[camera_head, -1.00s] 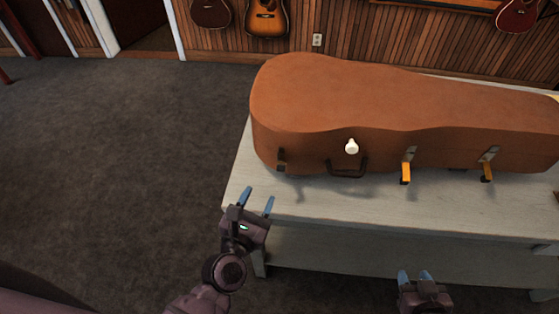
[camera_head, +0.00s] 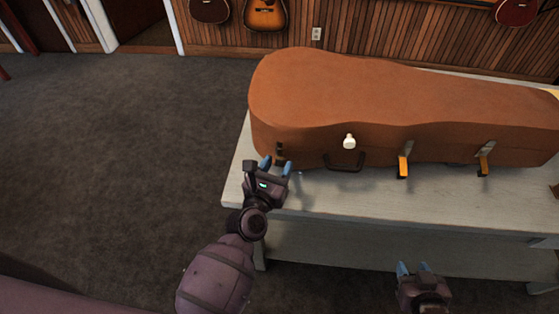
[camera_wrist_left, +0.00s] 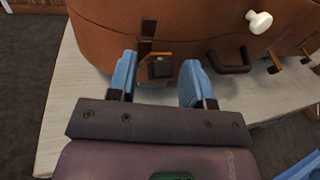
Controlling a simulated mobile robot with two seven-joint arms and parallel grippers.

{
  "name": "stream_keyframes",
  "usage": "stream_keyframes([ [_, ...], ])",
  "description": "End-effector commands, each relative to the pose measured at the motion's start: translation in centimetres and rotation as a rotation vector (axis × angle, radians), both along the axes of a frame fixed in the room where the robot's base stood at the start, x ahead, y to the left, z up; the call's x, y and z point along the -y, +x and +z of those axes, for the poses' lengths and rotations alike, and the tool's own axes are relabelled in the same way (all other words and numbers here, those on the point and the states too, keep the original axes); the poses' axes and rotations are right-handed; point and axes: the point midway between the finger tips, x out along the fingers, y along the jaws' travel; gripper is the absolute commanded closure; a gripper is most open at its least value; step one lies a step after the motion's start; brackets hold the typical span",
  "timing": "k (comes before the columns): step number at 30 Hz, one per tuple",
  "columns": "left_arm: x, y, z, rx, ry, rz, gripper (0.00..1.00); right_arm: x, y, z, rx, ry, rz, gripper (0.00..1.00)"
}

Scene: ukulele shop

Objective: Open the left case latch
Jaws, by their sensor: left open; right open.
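A brown instrument case (camera_head: 370,95) lies closed on a pale table. Its left latch (camera_head: 280,152) is a dark and brass piece on the front face near the left end; it also shows in the left wrist view (camera_wrist_left: 158,66). My left gripper (camera_head: 276,164) is open and empty, right in front of the left latch. In the left wrist view its blue fingers (camera_wrist_left: 158,82) stand on either side of the latch; I cannot tell whether they touch the case. My right gripper (camera_head: 413,267) is open and empty, in front of the table, well away from the case.

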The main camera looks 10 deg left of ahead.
Motion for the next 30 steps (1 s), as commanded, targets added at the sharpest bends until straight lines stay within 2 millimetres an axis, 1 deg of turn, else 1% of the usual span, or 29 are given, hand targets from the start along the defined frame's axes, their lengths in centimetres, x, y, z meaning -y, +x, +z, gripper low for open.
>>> stream_keyframes([
  [3, 0.3, 1.0, 0.0, 0.0, 0.0, -0.001, 0.54, 0.0, 0.0, 0.1, 0.0, 0.0, 0.0, 0.57],
  [6, 0.4, 1.3, 0.0, 0.0, 0.001, 0.0, 0.54, 0.0, 0.0, 0.1, 0.001, 0.0, 0.0, 0.57],
  [15, 0.4, 1.5, 0.0, 0.0, 0.001, 0.0, 0.54, 0.0, 0.0, 0.1, 0.0, 0.001, -0.001, 0.57],
  [17, 0.4, 1.5, 0.0, 0.0, 0.001, 0.0, 0.62, 0.0, 0.0, 0.1, 0.0, 0.001, -0.001, 0.57],
  [18, 0.4, 1.5, 0.0, 0.0, 0.001, 0.0, 0.68, 0.0, 0.0, 0.1, 0.0, 0.001, -0.001, 0.57],
  [23, 0.5, 1.5, 0.0, -0.001, 0.0, -0.002, 0.92, 0.0, 0.0, 0.1, 0.0, 0.001, -0.001, 0.57],
  [24, 0.5, 1.5, 0.0, -0.001, -0.001, -0.002, 0.94, 0.0, 0.0, 0.1, 0.0, 0.001, -0.001, 0.57],
  [30, 0.7, 1.4, -0.1, 0.004, -0.002, -0.006, 0.94, 0.0, 0.0, -0.2, -0.001, 0.001, -0.001, 0.57],
])
